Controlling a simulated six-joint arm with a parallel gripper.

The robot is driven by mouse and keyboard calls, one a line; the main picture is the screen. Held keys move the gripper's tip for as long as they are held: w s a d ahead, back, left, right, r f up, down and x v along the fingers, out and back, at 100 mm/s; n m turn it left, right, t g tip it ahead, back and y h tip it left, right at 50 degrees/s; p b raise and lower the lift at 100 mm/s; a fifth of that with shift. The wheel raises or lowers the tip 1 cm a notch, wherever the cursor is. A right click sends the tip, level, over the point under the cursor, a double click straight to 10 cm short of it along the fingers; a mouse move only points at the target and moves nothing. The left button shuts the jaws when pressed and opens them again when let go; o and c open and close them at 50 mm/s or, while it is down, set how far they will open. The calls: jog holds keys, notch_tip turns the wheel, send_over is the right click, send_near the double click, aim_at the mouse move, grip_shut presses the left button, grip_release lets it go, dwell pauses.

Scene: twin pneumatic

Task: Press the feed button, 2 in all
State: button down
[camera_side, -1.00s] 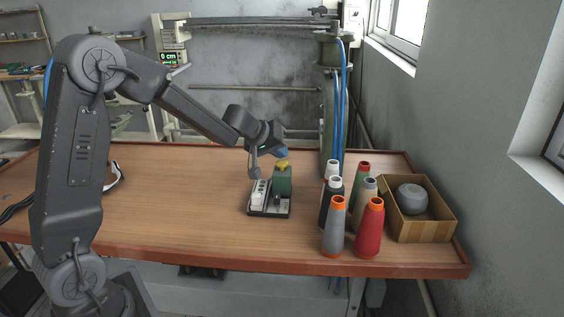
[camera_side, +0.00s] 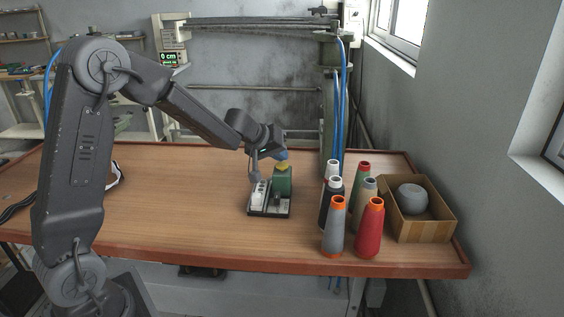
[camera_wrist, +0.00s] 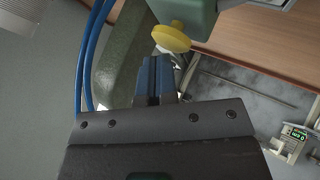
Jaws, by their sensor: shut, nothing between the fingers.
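A yellow round button (camera_side: 283,166) sits on top of a green box (camera_side: 282,182) on a small dark base with a white unit beside it. The button also shows in the wrist view (camera_wrist: 171,38), on the pale green housing (camera_wrist: 190,13). My gripper (camera_side: 281,156) points down just above the button, its blue fingers together and empty. In the wrist view the blue fingertips (camera_wrist: 154,62) end close by the button. I cannot tell whether they touch it, or whether the button is pressed in.
Several thread cones, such as a red one (camera_side: 369,230), stand right of the base. A cardboard box (camera_side: 428,230) with a grey round thing is farther right. Blue hoses (camera_side: 341,110) rise behind. A green display (camera_side: 170,59) reads 0 cm.

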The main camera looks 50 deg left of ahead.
aim_at(280, 163)
jog(key=shift+f, duration=0.45)
dwell(0.5)
jog(key=shift+r, duration=1.35)
jog(key=shift+r, duration=0.1)
jog(key=shift+r, duration=2.45)
jog(key=shift+s, duration=0.1)
